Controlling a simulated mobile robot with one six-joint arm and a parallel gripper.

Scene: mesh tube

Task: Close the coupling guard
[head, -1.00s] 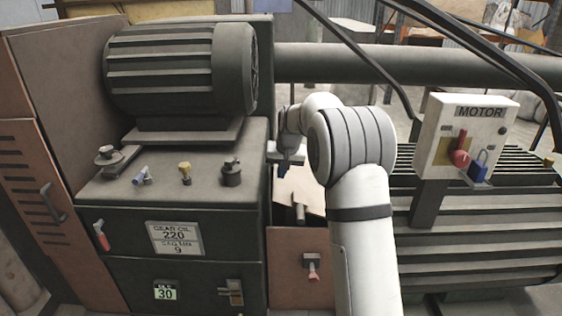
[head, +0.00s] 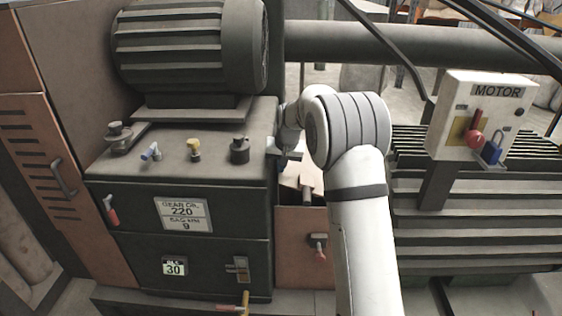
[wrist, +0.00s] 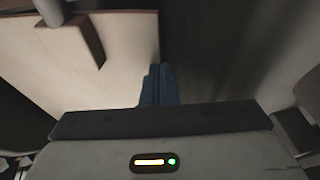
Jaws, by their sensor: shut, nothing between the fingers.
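The coupling guard (head: 304,247) is a reddish-brown box between the gearbox and the motor. A dark latch with a red grip (head: 319,246) is on its front. A pale panel (head: 291,176), seemingly the guard's lid, shows above the box, largely hidden behind my arm. The panel fills the left of the wrist view (wrist: 105,75), with a brown bar-like handle (wrist: 84,38) on it. My gripper (wrist: 157,84) has its blue fingers together and empty, at the panel's right edge. In the head view my gripper (head: 284,160) is beside the gearbox's right side; contact cannot be told.
The dark gearbox (head: 180,255) with its top fittings stands left. A finned motor (head: 470,225) with a control box (head: 452,118) carrying a red switch and blue padlock stands right. A thick pipe (head: 350,42) crosses behind. My arm hides part of the gap.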

